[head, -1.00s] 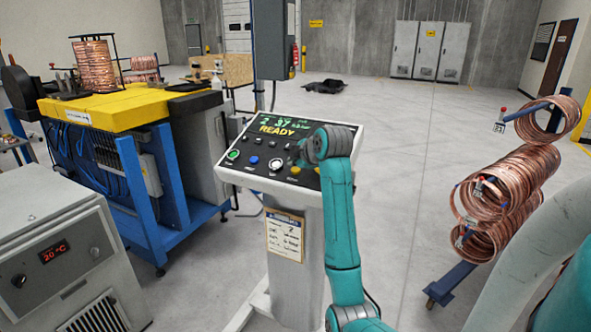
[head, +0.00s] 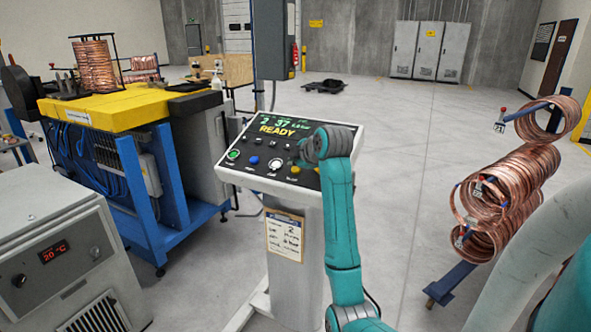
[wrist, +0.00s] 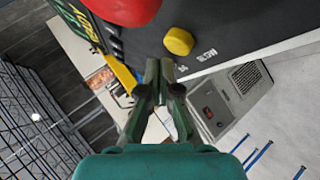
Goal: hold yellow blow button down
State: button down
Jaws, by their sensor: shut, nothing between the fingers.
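The yellow blow button (head: 295,170) is on the sloped black face of the control console (head: 228,172), near its right end. It also shows in the wrist view (wrist: 178,41), round and raised, with "BLOW" lettering beside it. My gripper's shut, empty fingers (wrist: 158,66) are just below and left of the button in the wrist view, apart from it in the picture. In the head view my teal wrist is over the right part of the console and mostly hides the fingers. I cannot tell how high the fingertips are above the panel.
A yellow-topped blue bench (head: 110,108) stands left. Copper coils (head: 505,190) hang on a rack at right.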

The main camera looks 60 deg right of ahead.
jog(key=shift+f, duration=0.1)
jog(key=shift+d+f, duration=0.2)
jog(key=shift+f, duration=0.1)
jog(key=shift+d+f, duration=0.2)
jog(key=shift+f, duration=0.35)
dwell(2.5)
dwell(2.4)
jog(key=shift+a+r, duration=0.2)
jog(key=shift+r, duration=0.25)
jog(key=shift+a+r, duration=0.2)
jog(key=shift+r, duration=0.25)
jog(key=shift+s+a+r, duration=0.1)
jog(key=shift+a+r, duration=0.25)
jog(key=shift+r, duration=0.45)
jog(key=shift+w+a+r, duration=0.1)
jog(key=shift+a+r, duration=0.2)
jog(key=shift+r, duration=0.45)
jog(key=shift+s+a+r, duration=0.1)
jog(key=shift+a+r, duration=0.25)
jog(key=shift+r, duration=0.45)
jog(key=shift+f, duration=0.1)
